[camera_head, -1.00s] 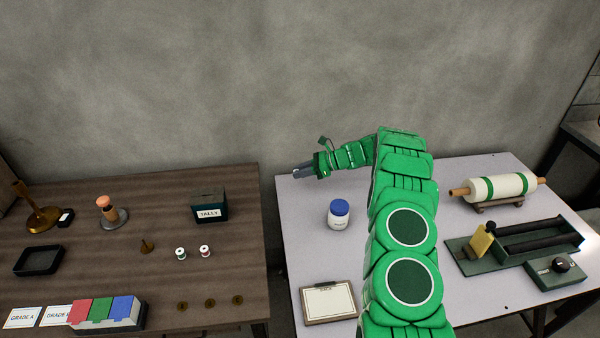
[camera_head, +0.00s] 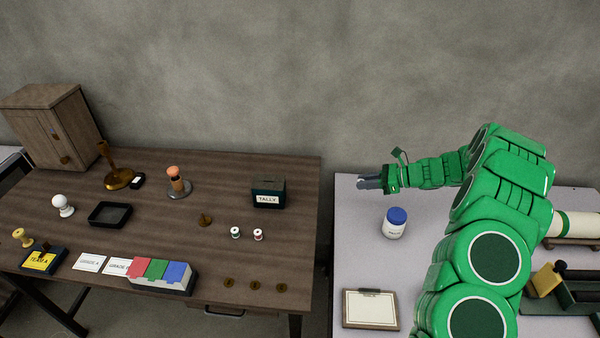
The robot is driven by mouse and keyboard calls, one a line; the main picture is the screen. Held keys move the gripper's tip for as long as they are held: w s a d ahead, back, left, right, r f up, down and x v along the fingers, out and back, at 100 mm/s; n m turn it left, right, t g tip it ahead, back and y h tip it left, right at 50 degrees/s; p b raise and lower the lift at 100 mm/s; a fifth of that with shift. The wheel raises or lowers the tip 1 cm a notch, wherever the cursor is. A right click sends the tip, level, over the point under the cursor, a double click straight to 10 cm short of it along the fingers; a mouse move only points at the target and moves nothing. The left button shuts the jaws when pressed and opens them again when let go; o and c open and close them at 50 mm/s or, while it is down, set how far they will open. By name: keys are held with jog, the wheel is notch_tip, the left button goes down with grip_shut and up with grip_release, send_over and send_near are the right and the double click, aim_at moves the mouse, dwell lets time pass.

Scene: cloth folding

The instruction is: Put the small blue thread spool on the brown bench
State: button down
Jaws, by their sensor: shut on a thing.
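The brown bench (camera_head: 270,163) fills the left half of the head view. My gripper (camera_head: 366,183) is over the left back part of the pale table, right of the brown bench's right edge, pointing left. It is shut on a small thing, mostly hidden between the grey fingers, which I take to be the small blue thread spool. No blue spool shows elsewhere. Two small spools, one green (camera_head: 235,232) and one red (camera_head: 258,235), stand upright on the bench's right part.
A tally box (camera_head: 268,193), a brass spike base (camera_head: 205,220) and brass discs (camera_head: 254,285) are around the two spools. A tricolour block (camera_head: 160,275) stands at the front. A blue-lidded jar (camera_head: 395,223) and clipboard (camera_head: 370,309) are on the pale table (camera_head: 350,270). A gap separates the tables.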

jog(key=s+a+r+n+g, duration=0.1)
jog(key=s+a+r, duration=0.2)
jog(key=s+a, duration=0.55)
jog(key=s+a+r+n+g, duration=0.1)
jog(key=s+a+r+g, duration=0.15)
jog(key=s, duration=1.05)
jog(key=s+a+r+n, duration=0.1)
jog(key=s+a+r, duration=0.2)
jog(key=s+a, duration=0.55)
send_over(287, 239)
jog(key=f, duration=0.9)
jog(key=shift+s+d+f, duration=0.1)
jog(key=shift+s+d, duration=0.1)
jog(key=shift+s, duration=0.15)
jog(key=shift+w+a+f, duration=0.15)
jog(key=shift+w+f, duration=0.2)
jog(key=shift+f, duration=1.7)
jog(key=c, duration=1)
grip_release()
jog(key=shift+f, duration=0.1)
jog(key=shift+o, duration=0.2)
